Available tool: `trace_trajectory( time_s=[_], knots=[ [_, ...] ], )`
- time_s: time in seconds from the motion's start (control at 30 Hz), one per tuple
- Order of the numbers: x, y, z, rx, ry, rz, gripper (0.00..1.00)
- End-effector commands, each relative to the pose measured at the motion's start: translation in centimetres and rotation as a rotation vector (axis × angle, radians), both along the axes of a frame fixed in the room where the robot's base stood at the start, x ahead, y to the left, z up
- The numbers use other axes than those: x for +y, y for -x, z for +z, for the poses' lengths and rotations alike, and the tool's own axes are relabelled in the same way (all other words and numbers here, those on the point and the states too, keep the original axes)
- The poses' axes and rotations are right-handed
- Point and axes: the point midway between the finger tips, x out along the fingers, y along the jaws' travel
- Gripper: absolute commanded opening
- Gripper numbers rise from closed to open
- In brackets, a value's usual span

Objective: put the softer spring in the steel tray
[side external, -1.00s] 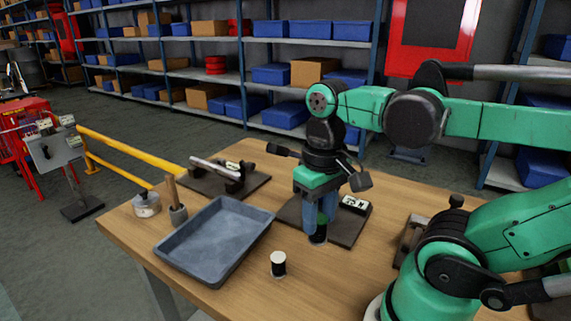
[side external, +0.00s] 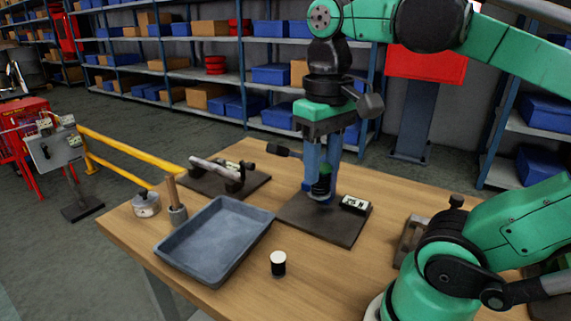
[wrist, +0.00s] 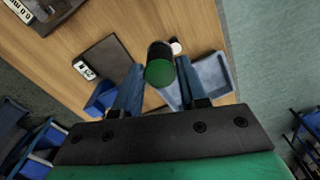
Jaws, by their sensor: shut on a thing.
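My gripper (side external: 320,194) is shut on a dark, short cylinder with a green end (side external: 321,184), apparently one of the springs. It is held above the dark plate (side external: 318,226), clear of it. In the wrist view the green end (wrist: 159,72) faces the camera between the two blue fingers. A second short black cylinder with a white top (side external: 278,264) stands upright on the table, right of the steel tray (side external: 213,242). The tray looks empty. A small readout (side external: 355,205) on the plate seems to read 75 N. Which spring is softer cannot be told by looks.
Behind the tray are a round metal weight (side external: 146,206), a small pot with a wooden handle (side external: 176,205) and a dark base with a metal rod device (side external: 225,178). A metal bracket (side external: 410,240) is at the right. The table front between tray and bracket is mostly clear.

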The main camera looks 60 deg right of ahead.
Motion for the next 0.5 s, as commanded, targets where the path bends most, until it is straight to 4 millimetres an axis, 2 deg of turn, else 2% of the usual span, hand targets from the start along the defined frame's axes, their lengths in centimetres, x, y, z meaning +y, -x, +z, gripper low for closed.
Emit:
trace_trajectory(
  time_s=[0.17,0.37,0.5],
  knots=[
    [-0.1,-2.0,0.0,0.0,0.0,0.007,0.0],
    [-0.3,-7.2,-0.8,-0.001,0.0,0.026,0.0],
    [-0.2,-11.3,-2.4,-0.001,-0.001,0.039,0.0]
  ],
)
